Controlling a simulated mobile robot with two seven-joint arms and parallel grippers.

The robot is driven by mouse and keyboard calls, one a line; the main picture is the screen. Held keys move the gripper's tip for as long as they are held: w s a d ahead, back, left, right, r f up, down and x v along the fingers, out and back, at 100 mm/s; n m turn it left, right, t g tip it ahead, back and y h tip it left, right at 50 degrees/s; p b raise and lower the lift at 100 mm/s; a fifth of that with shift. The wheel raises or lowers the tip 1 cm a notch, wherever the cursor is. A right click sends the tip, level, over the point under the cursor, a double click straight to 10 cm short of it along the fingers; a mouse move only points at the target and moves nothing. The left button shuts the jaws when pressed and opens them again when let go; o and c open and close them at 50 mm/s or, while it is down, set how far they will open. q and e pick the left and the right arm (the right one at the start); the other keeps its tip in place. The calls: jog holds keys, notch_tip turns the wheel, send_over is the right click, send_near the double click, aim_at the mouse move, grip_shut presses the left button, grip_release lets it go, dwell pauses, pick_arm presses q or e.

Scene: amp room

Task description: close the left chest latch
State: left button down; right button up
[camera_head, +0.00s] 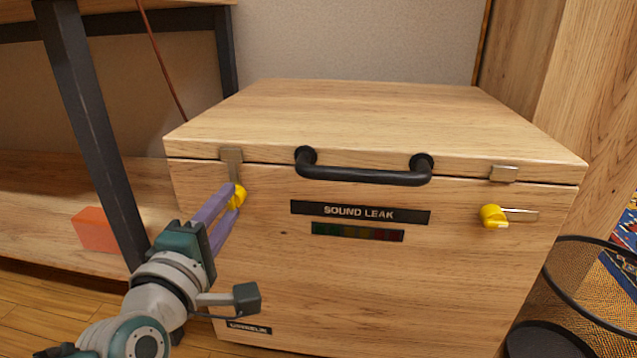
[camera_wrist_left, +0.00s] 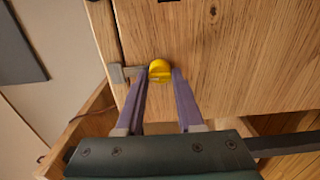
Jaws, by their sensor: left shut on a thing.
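The wooden chest (camera_head: 290,250) stands ahead with its lid (camera_head: 365,115) down. The left latch has a yellow knob (camera_head: 239,196) on the chest front, with a metal strip running up to the catch (camera_head: 232,155) on the lid edge. My left gripper (camera_head: 232,200) is shut on the yellow knob. In the left wrist view the purple fingers (camera_wrist_left: 160,80) are on both sides of the knob (camera_wrist_left: 160,71), and the metal strip reaches the catch (camera_wrist_left: 116,73). The right latch knob (camera_head: 493,216) has its strip pointing sideways, away from its catch (camera_head: 503,173). My right gripper is not in view.
A black handle (camera_head: 365,177) sticks out from the chest front between the latches. A dark metal shelf leg (camera_head: 95,130) stands left of the chest, near an orange block (camera_head: 96,229). A wire mesh basket (camera_head: 570,300) stands at the right.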

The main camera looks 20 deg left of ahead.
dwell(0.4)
pick_arm(q)
jog(key=c, duration=0.5)
grip_release()
jog(key=shift+s, duration=0.2)
jog(key=p+v, duration=0.4)
jog(key=v, duration=0.5)
jog(key=shift+s+d, duration=0.1)
jog(key=shift+s, duration=0.2)
